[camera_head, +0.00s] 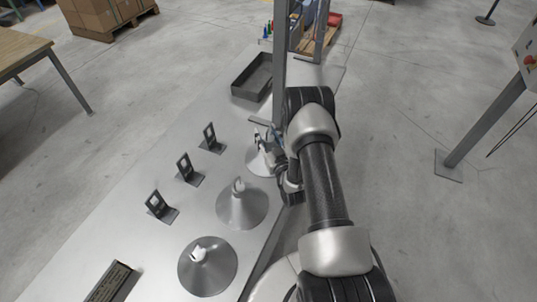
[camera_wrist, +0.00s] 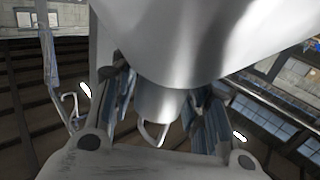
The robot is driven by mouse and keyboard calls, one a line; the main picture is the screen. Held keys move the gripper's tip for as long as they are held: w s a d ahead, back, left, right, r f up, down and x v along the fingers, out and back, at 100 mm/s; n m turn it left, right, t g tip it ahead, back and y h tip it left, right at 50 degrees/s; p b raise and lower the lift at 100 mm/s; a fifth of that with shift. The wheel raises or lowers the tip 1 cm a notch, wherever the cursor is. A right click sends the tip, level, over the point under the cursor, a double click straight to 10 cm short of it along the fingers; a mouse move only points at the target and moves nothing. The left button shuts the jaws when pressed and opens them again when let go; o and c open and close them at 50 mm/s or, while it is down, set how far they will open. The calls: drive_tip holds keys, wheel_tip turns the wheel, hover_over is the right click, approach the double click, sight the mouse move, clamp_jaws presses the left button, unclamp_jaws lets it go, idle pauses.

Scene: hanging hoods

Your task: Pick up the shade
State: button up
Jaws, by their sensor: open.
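Three grey cone-shaped shades stand wide side down on the metal table (camera_head: 140,170): a near one (camera_head: 210,272), a middle one (camera_head: 240,208) and a far one (camera_head: 256,164). The near and middle ones have a light loop on top. My gripper (camera_head: 266,140) is at the top of the far shade and partly hides it. In the wrist view, the shade's big silvery cone (camera_wrist: 190,40) fills the top, and its narrow neck with a loop lies between the open fingers (camera_wrist: 164,105). Whether the fingers touch the neck cannot be told.
Three small dark upright brackets (camera_head: 184,168) stand in a row left of the shades. A dark tray (camera_head: 252,76) lies at the far end, beside a metal post (camera_head: 280,60). A dark block (camera_head: 108,283) lies at the near left. The table's left strip is bare.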

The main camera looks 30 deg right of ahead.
drive_tip(key=shift+w+d, duration=0.1)
drive_tip(key=shift+w, duration=0.85)
clamp_jaws()
drive_tip(key=shift+s+f, duration=0.1)
